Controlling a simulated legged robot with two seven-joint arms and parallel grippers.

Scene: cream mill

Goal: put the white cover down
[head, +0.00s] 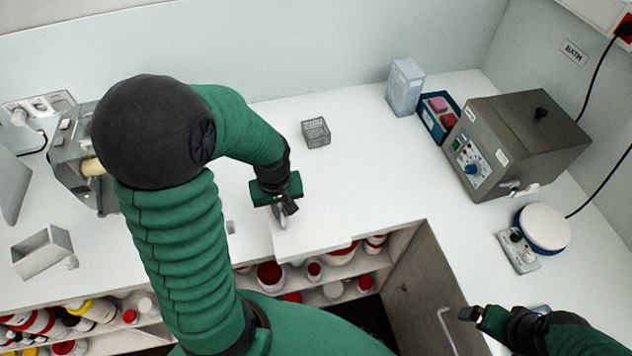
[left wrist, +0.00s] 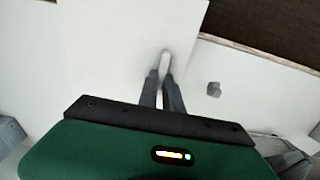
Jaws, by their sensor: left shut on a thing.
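The white cover (head: 318,228) is a flat white plate at the front edge of the white counter, hard to tell apart from it in the head view. My left gripper (head: 284,217) is shut on the cover's pale upright handle, near the plate's left side. In the left wrist view the handle (left wrist: 165,62) stands between the two fingertips (left wrist: 163,82), and the plate (left wrist: 110,50) spreads out beyond them. Whether the plate touches the counter, I cannot tell. My right gripper (head: 474,315) is at the lower right, away from the cover; its jaw state is unclear.
A small grey mesh basket (head: 316,132) stands behind the cover. A small grey piece (head: 230,227) lies left of it. A metal oven box (head: 515,140), blue tray (head: 428,124) and round white-topped device (head: 543,227) stand right. Shelves below hold red-lidded jars (head: 270,273).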

